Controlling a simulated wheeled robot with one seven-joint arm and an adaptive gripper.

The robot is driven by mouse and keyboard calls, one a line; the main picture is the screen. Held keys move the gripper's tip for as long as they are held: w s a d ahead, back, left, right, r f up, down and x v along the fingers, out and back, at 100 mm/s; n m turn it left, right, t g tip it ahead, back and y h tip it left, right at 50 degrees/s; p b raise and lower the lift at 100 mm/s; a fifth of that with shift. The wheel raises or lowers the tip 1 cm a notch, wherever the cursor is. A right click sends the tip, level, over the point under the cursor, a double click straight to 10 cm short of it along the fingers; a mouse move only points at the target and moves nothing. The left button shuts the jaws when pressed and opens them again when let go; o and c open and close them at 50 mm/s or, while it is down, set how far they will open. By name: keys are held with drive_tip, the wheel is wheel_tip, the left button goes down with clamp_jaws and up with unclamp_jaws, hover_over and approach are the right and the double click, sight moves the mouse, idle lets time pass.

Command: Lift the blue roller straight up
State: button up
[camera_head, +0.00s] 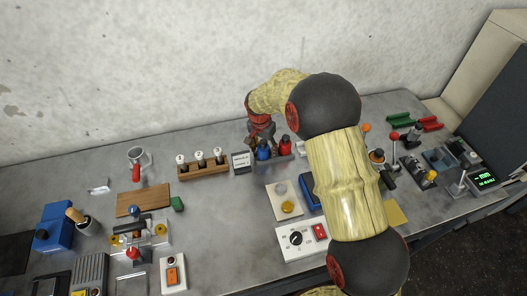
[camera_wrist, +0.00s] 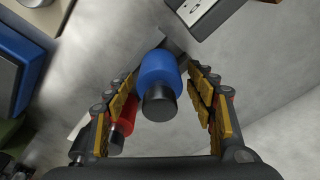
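The blue roller (camera_head: 263,151) with a black end stands in a grey holder (camera_head: 274,162) near the back of the bench. A red roller (camera_head: 286,145) stands just to its right. In the wrist view the blue roller (camera_wrist: 160,72) lies between the two fingers of my gripper (camera_wrist: 162,75). The fingers are open, with narrow gaps to the roller on both sides. In the wrist view the red roller (camera_wrist: 124,116) shows partly behind the left finger. In the head view my gripper (camera_head: 259,138) is just behind and above the blue roller.
A wooden block with several white-topped pieces (camera_head: 202,166) and a small labelled sign (camera_head: 241,162) stand left of the holder. My arm covers part of the bench's right side.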

drive_tip(key=c, duration=1.4)
